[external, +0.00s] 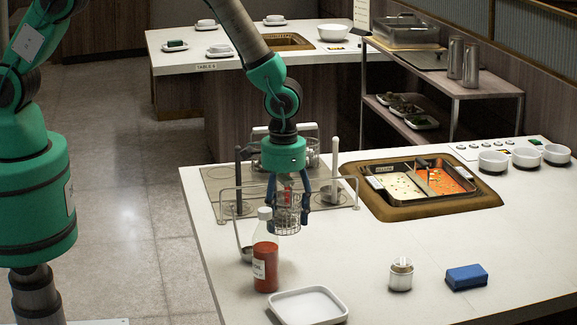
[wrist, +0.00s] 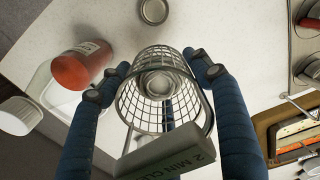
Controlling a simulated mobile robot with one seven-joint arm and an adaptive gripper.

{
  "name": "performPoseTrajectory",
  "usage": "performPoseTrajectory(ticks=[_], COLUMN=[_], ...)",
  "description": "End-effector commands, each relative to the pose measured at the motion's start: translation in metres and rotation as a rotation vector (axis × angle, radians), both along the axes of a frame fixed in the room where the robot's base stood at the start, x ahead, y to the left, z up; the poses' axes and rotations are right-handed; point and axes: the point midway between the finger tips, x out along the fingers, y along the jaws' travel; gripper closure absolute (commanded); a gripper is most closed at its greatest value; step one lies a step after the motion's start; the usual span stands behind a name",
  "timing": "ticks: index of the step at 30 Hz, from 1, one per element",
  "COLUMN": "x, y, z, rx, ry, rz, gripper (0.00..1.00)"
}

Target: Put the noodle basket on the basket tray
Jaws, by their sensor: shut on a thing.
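The noodle basket (external: 286,219) is a small wire-mesh cylinder, held upright or nearly so above the counter. In the wrist view the basket (wrist: 165,92) fills the middle, with a grey tag lettered "2 MIN" at its near side. My gripper (external: 289,200) points down with its blue fingers shut on opposite sides of the basket; the fingertips (wrist: 158,74) also show in the wrist view. A shallow white square tray (external: 309,307), which looks like the basket tray, lies empty at the counter's front edge, nearer the camera than my gripper.
A red sauce bottle (external: 265,262) stands close to the basket, between it and the tray. A ladle (external: 247,252) is behind the bottle. A small lidded jar (external: 401,274) and blue sponge (external: 466,277) are to the right. A wire rail (external: 340,180) and divided soup pot (external: 420,186) stand farther back.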

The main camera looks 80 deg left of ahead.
Motion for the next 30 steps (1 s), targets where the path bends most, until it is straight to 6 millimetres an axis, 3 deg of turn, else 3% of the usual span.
performPoseTrajectory(ticks=[9,19,30], x=[0.001,0.001,0.019], y=[0.000,0.000,0.085], z=[0.083,0.150,0.147], rx=[-0.001,-0.001,0.000], ry=[-0.004,-0.003,-0.001], rz=[0.000,0.000,0.280], gripper=[0.73,0.73,0.73])
